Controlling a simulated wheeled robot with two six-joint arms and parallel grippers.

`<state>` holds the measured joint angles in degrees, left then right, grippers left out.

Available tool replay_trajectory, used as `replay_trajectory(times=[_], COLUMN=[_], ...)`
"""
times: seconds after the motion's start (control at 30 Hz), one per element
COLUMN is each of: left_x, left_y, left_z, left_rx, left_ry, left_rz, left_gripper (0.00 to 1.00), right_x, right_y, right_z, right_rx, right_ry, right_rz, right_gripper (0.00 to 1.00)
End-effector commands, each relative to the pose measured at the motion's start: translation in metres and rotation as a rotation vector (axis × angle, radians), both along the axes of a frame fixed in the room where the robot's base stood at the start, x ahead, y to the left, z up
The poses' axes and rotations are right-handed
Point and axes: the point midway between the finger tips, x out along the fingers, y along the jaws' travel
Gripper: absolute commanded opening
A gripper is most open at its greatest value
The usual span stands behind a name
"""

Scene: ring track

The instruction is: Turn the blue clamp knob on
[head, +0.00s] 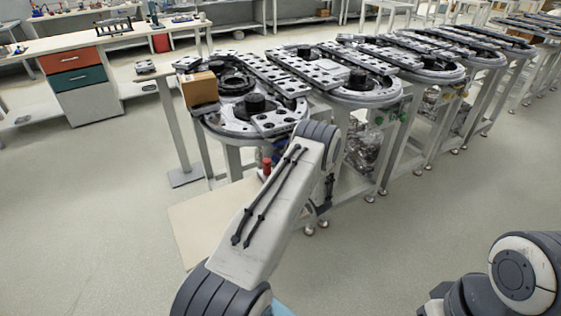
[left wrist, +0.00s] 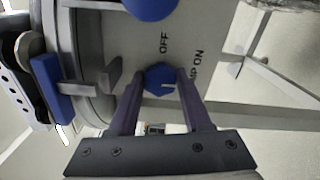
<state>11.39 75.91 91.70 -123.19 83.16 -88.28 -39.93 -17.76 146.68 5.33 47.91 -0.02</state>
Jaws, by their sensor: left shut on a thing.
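The blue clamp knob (left wrist: 160,77) is a six-sided knob on a grey panel in the left wrist view. A small white mark shows on the right part of its face. The word OFF is printed above it, and partly covered lettering ending in ON is to its right. My left gripper (left wrist: 160,80) has its two dark fingers on either side of the knob and is shut on it. In the head view my left arm reaches to the front of the nearest ring track (head: 222,126), and hides the knob. My right gripper is out of view.
A second round blue part (left wrist: 150,8) is above the knob in the left wrist view. A cardboard box (head: 200,89) stands at the track's left end. More track tables run back to the right. The floor (head: 410,230) on the right is clear.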

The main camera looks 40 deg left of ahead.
Motion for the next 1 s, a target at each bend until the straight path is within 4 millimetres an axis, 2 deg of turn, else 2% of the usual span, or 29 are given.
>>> replay_trajectory(times=[0.3, 0.33, 0.37, 0.4, 0.77, 0.87, 1.0], left_x=[0.000, 0.000, 0.000, 0.000, -0.001, -0.004, -0.014], left_y=[-0.002, -0.002, -0.002, -0.002, -0.005, -0.016, -0.041], left_z=[-0.002, -0.002, -0.002, -0.002, -0.001, -0.001, -0.001], left_rx=[-0.001, -0.001, -0.001, -0.001, 0.000, 0.000, -0.001], left_ry=[0.008, 0.008, 0.008, 0.007, 0.002, 0.003, 0.005], left_rz=[-0.004, -0.004, -0.004, -0.004, -0.003, -0.006, -0.008], left_gripper=[0.00, 0.60, 0.72, 0.79, 0.79, 0.79, 0.79], right_x=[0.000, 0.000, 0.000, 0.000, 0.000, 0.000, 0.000], right_y=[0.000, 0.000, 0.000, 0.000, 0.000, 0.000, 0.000], right_z=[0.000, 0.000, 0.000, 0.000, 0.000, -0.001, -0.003], right_rx=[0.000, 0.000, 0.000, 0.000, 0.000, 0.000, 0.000], right_ry=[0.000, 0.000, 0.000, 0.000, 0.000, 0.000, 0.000], right_rz=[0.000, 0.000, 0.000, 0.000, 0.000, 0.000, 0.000], right_gripper=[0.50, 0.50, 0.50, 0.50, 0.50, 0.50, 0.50])
